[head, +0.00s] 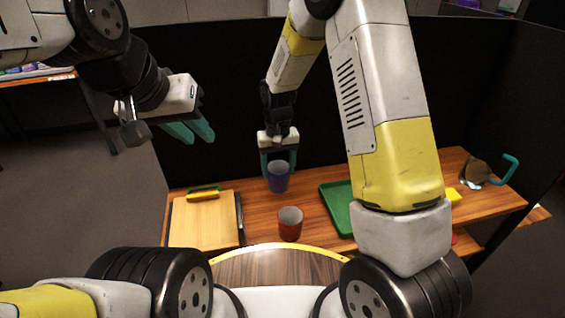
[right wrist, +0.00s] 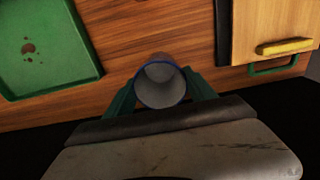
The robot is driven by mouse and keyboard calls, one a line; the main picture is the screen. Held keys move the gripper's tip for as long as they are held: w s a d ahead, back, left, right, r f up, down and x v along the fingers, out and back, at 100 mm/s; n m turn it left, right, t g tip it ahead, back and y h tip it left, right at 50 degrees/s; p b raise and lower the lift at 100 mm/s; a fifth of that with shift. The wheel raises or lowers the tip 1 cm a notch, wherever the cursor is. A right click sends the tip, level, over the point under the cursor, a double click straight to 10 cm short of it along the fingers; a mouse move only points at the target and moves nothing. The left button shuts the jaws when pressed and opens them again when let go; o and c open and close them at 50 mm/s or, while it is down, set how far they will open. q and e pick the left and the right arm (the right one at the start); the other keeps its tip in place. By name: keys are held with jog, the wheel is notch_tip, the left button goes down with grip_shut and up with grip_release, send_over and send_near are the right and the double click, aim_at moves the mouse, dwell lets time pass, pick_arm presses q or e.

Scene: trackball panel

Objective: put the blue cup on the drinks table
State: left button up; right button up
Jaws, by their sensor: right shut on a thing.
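The blue cup (head: 278,182) is upright between the teal fingers of my right gripper (head: 278,163), over the back of the wooden table (head: 315,192). In the right wrist view, the cup (right wrist: 162,85) shows its grey inside and blue rim, with a finger against each side. Whether its base touches the wood, I cannot tell. My left gripper (head: 198,131) is empty, its fingers apart, in the air at the upper left. No label shows which surface is the drinks table.
A red cup (head: 290,226) stands in front of the blue cup. A wooden board (head: 205,220) with a yellow item lies left; a green tray (head: 335,208) lies right. A yellow-edged wooden surface (head: 278,268) is nearest me. Black panels stand behind. A teal-handled object (head: 496,172) is far right.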

jog(key=shift+f, duration=2.1)
jog(key=o, duration=1.5)
jog(key=shift+f, duration=0.15)
notch_tip(320, 180, up, 12)
jog(key=s+d+r+t+y, duration=0.1)
jog(key=s+d+r, duration=0.3)
jog(key=r, duration=0.3)
jog(key=s+d+r+t+y, duration=0.1)
jog(key=s+d+r, duration=0.3)
jog(key=r, duration=0.3)
jog(key=s+d+r+t, duration=0.1)
jog(key=s+d, duration=0.1)
jog(key=s, duration=0.2)
jog(key=s+d+r+m+t, duration=0.1)
jog(key=s+r, duration=0.1)
jog(key=s, duration=0.3)
jog(key=s+d+r+t, duration=0.2)
jog(key=s, duration=0.2)
jog(key=shift+s+d+m, duration=0.25)
jog(key=shift+d+m, duration=0.05)
jog(key=shift+d, duration=0.05)
